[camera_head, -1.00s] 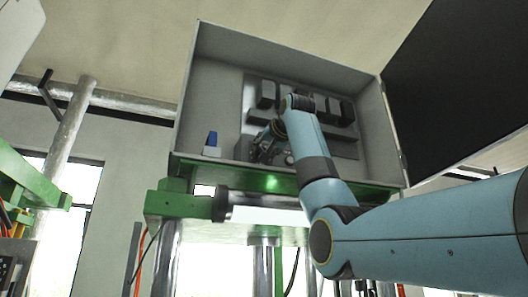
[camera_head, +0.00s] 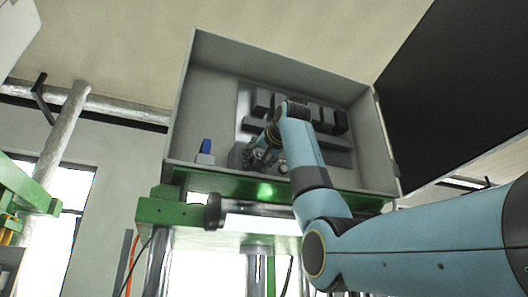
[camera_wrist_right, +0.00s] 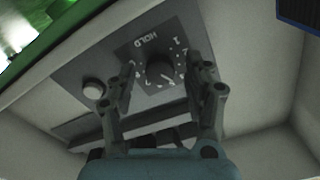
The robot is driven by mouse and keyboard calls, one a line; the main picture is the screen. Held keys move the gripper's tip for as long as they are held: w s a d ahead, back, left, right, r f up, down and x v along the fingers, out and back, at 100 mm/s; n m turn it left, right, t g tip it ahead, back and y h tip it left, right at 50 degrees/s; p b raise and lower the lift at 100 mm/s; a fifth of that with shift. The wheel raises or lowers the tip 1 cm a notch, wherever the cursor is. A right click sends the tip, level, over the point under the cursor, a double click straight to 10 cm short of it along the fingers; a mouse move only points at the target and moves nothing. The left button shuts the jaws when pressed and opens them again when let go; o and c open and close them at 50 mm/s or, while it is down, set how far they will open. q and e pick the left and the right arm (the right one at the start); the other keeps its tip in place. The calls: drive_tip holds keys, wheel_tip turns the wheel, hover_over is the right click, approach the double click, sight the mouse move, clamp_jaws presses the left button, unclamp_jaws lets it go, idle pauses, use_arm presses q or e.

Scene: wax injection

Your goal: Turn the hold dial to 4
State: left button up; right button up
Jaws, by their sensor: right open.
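The hold dial (camera_wrist_right: 160,72) is a dark round knob on a grey plate marked "HOLD", with white numbers around it, in the right wrist view. A pale pointer mark shows on it, but I cannot read which number it points at. My right gripper (camera_wrist_right: 163,80) is open, with one finger on each side of the dial. I cannot tell whether either finger touches it. In the head view the right gripper (camera_head: 260,156) is inside the grey cabinet (camera_head: 208,102), and the dial is hidden there. My left gripper is out of view.
A pale round knob (camera_wrist_right: 92,90) sits beside the dial plate. Several dark blocks (camera_head: 333,120) line the cabinet's back. A blue switch (camera_head: 206,146) stands at its left. A green press frame (camera_head: 165,209) lies below and a dark panel (camera_head: 450,90) at the right.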

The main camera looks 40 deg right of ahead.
drive_tip(key=v, duration=1.1)
drive_tip(key=shift+s, duration=0.2)
